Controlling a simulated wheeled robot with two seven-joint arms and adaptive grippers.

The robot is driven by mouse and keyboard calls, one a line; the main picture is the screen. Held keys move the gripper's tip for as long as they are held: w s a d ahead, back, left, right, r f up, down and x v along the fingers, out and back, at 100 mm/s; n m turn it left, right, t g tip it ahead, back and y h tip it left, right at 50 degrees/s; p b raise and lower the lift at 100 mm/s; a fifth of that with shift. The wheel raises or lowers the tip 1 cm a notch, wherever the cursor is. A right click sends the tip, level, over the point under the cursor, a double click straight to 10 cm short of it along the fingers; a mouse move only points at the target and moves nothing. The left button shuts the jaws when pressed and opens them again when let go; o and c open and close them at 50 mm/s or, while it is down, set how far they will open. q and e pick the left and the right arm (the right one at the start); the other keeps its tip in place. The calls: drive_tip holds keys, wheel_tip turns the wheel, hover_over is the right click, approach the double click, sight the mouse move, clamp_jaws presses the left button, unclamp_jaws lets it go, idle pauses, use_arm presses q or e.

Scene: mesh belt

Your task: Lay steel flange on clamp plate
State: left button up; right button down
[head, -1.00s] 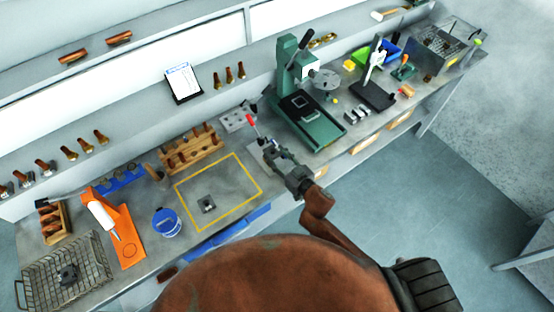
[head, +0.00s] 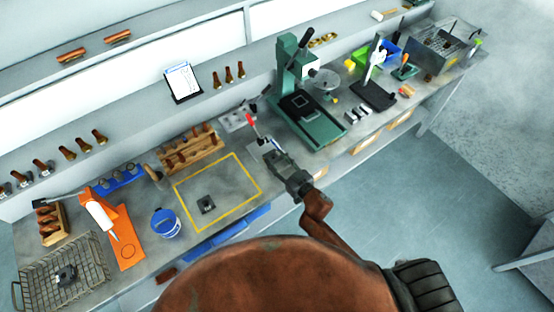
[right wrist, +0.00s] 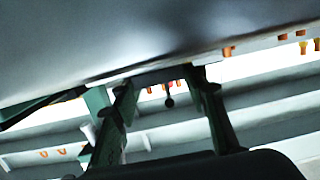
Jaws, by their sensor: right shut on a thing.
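My right gripper (head: 272,153) is at the bench's front edge, beside the toggle clamp with a red handle (head: 250,119). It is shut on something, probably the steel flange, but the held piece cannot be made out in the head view. A pale plate (head: 262,143), apparently the clamp plate, shows just beyond the fingertips. Whether the held piece touches it cannot be told. In the right wrist view the two fingers (right wrist: 165,88) reach up to a large blurred grey surface (right wrist: 130,35), which I cannot identify. My left gripper is not in view.
A green press (head: 310,115) stands right of the clamp. A small dark part (head: 206,204) sits inside the yellow outline. A blue cup (head: 165,223) and wire basket (head: 95,255) are farther left.

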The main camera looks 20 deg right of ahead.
drive_tip(key=shift+f, duration=0.2)
drive_tip(key=c, duration=1.6)
unclamp_jaws()
drive_tip(key=shift+s, duration=0.1)
drive_tip(key=o, duration=0.4)
drive_tip(key=shift+f, duration=0.2)
drive_tip(key=shift+o, duration=0.2)
drive_tip(key=shift+f, duration=0.1)
drive_tip(key=shift+r+p, duration=0.3)
drive_tip(key=shift+r, duration=0.3)
drive_tip(key=v, duration=1.2)
drive_tip(key=shift+r, duration=0.25)
